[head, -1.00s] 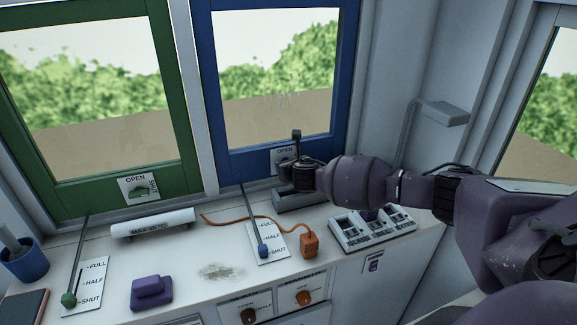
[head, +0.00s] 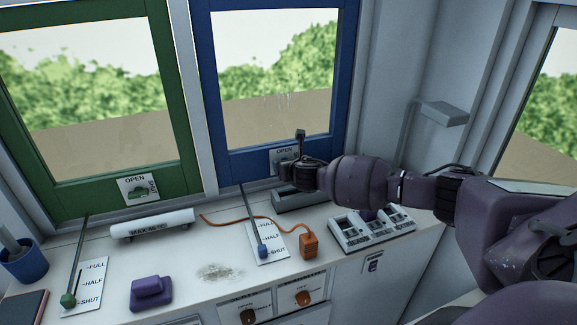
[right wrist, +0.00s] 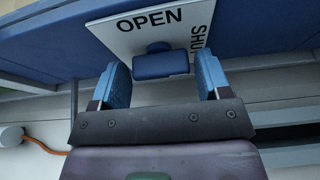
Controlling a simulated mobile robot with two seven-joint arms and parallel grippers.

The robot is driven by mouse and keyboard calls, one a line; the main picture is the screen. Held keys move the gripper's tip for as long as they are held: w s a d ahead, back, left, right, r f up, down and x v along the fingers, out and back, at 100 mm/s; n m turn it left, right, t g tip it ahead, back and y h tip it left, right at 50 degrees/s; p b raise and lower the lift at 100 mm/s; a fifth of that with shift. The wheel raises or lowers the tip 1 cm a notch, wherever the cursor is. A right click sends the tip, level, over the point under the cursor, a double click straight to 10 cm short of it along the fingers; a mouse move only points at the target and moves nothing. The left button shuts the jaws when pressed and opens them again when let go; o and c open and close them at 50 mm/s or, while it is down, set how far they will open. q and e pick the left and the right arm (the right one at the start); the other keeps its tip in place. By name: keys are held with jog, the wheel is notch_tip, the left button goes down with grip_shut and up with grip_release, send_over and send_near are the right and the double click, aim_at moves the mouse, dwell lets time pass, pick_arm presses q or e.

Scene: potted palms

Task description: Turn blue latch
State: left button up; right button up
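The blue latch (right wrist: 161,63) sits on a white plate marked OPEN and SHUT (right wrist: 190,20), on the blue window frame (head: 232,160). Its bar lies level beneath the word OPEN in the right wrist view. My right gripper (right wrist: 164,78) is open, with one blue-padded finger on each side of the bar and small gaps visible; contact cannot be made out. In the head view my right gripper (head: 294,158) is in front of the plate and hides the latch. My left gripper is not in view.
A green window (head: 138,187) with its own latch is at left. On the counter below are a blue-knobbed lever (head: 262,250), an orange plug with a cord (head: 309,245), a grey switch box (head: 371,232) and a purple block (head: 151,292).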

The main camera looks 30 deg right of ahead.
jog(key=v, duration=1.1)
jog(key=shift+b, duration=0.35)
jog(key=shift+f, duration=0.1)
dwell(0.4)
